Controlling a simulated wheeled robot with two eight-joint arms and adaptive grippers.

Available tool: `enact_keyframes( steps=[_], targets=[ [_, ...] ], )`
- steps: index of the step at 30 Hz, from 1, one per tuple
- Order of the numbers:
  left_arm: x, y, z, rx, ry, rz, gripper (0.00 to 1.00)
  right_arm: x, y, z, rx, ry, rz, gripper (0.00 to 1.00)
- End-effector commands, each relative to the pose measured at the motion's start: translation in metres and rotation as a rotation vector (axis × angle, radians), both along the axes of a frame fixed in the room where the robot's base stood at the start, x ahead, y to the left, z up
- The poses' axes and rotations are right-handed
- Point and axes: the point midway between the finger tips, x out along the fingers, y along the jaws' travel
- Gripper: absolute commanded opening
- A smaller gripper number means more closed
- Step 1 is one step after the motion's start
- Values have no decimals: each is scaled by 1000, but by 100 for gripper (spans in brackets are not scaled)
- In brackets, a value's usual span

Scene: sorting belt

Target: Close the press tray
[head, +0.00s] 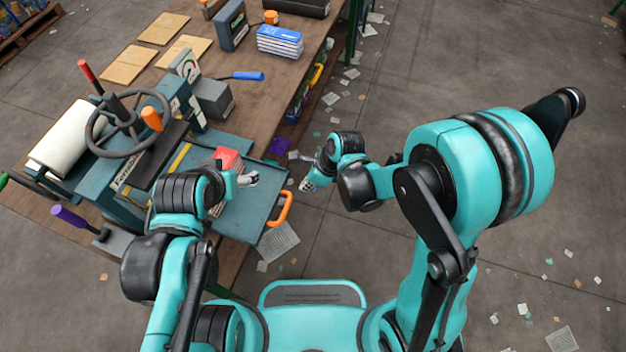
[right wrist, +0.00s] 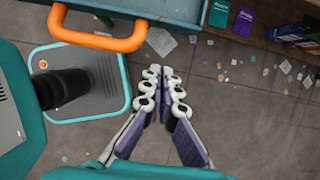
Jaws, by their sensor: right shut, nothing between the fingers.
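The press tray (head: 232,218) is a flat teal tray that sticks out from the press toward the table's front right edge. Its orange handle (head: 284,208) is on the outer right end. The handle also shows at the top left of the right wrist view (right wrist: 97,43), beside the tray's edge (right wrist: 170,12). My right gripper (head: 306,185) is shut and empty, just beyond the handle and apart from it; its fingertips (right wrist: 160,74) meet below and right of the handle. My left gripper (head: 252,178) is over the tray, partly hidden by its wrist; its fingers are too small to judge.
The press has a dark handwheel (head: 127,122) and a white roll (head: 65,137). A red block (head: 228,159) is near the tray's back, partly covered by my left arm. Blue-white packs (head: 279,42) stand farther back. Paper scraps litter the open floor right of the table.

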Motion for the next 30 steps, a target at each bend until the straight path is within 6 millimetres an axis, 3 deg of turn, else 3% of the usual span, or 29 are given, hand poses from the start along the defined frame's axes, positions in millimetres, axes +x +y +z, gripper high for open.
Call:
enact_keyframes(
  steps=[2, 10, 30],
  targets=[
    [0, 0, -10, 0, 0, 0, 77, 2, 6, -18, 0, 0, 2, 0],
    [0, 0, -11, 0, 0, 0, 77, 13, 38, -12, 0, 0, 2, 0],
    [0, 0, -14, 0, 0, 0, 77, 17, 48, -12, 0, -1, 2, 0]
  ],
)
